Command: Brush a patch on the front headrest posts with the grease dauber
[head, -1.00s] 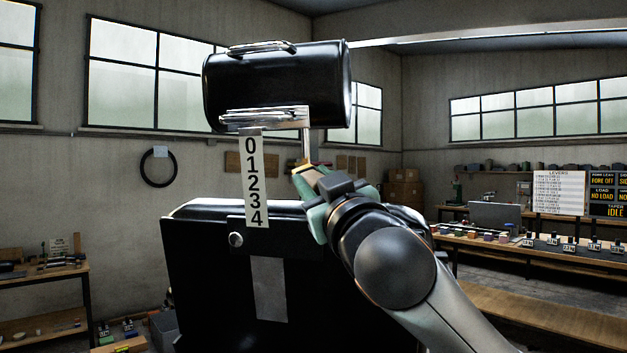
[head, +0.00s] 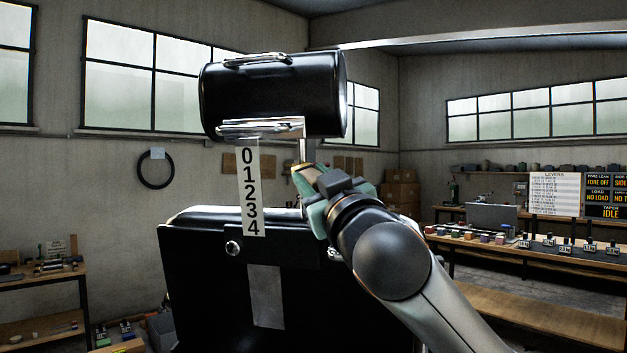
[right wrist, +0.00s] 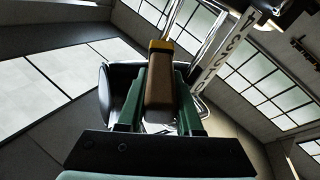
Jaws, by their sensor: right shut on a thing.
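The black headrest (head: 280,95) sits above the black chair back (head: 195,275). A chrome post (head: 303,152) shows beneath its right end, just beyond my right gripper (head: 318,182). Chrome posts (right wrist: 207,48) also show in the right wrist view. My right gripper is shut on the grease dauber (right wrist: 160,88), which has a brown handle and a yellow band. The dauber points toward the post's area. Its tip is hard to make out, so I cannot tell whether it touches. My left gripper is out of view.
A white strip numbered 0 to 4 (head: 250,190) hangs left of my gripper, in front of the chair back. A bench with several small items (head: 500,240) stands at the right. A shelf table (head: 40,280) is at the left.

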